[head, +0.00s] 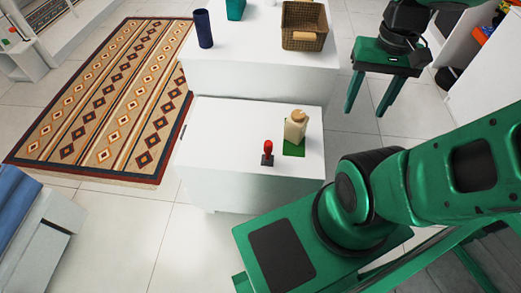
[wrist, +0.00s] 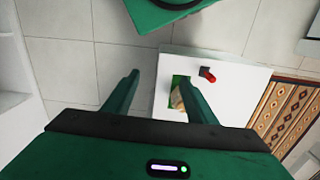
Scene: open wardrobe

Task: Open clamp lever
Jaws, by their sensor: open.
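The clamp lever (head: 268,152) has a red handle standing up from a small dark base. My gripper (head: 364,113) hangs at the upper right of the head view, to the right of the cabinet and away from the lever. In the wrist view its two green fingers (wrist: 162,82) are wide apart with nothing between them.
A higher white surface behind holds a wicker basket (head: 304,40) and a dark blue cup (head: 203,29). A patterned rug (head: 105,95) lies left; tiled floor is clear.

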